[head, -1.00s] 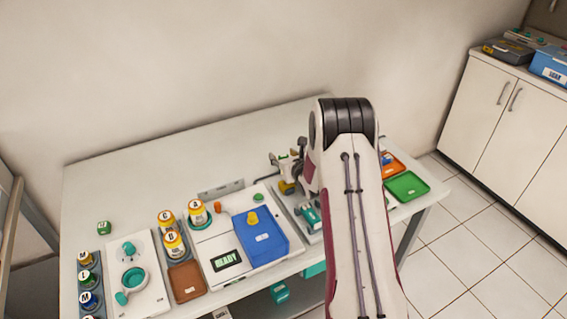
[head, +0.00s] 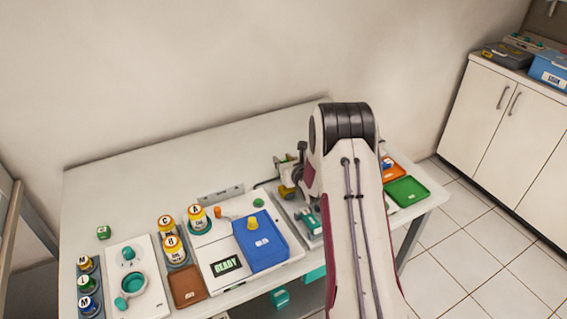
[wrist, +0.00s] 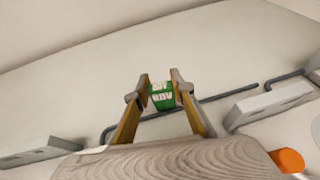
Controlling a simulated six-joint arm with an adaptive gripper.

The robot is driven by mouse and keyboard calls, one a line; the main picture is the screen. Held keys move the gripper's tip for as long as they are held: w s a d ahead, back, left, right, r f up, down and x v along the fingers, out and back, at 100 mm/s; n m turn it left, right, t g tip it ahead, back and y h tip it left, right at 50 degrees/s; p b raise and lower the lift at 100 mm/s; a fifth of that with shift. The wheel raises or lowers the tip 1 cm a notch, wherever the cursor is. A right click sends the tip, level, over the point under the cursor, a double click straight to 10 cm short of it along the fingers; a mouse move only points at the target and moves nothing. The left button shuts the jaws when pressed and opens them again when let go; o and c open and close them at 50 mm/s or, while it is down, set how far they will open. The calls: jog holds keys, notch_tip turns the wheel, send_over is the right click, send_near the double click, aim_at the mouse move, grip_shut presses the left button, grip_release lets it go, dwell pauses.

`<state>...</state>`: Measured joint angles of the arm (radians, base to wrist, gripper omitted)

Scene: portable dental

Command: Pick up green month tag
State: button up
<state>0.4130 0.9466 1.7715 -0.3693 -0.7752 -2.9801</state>
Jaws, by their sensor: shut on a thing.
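A green tag (wrist: 161,95) with white lettering is pinched between the two fingertips of my gripper (wrist: 162,88) in the wrist view. The lettering looks like "NOV". The tag is held out in front of the palm, with a pale surface behind it. In the head view my gripper (head: 285,168) is over the back right part of the white table, partly hidden by my own arm. The tag is too small there to make out clearly. Another small green block (head: 103,232) with a white mark stands on the table at the far left.
A blue tray (head: 262,252), a brown tray (head: 186,287) and several labelled jars (head: 197,218) stand left of my arm. A green tray (head: 407,191) and an orange tray (head: 396,172) lie to its right. The table's back left is clear.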

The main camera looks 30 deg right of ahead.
aim_at(284, 160)
jog(key=shift+r, duration=4.95)
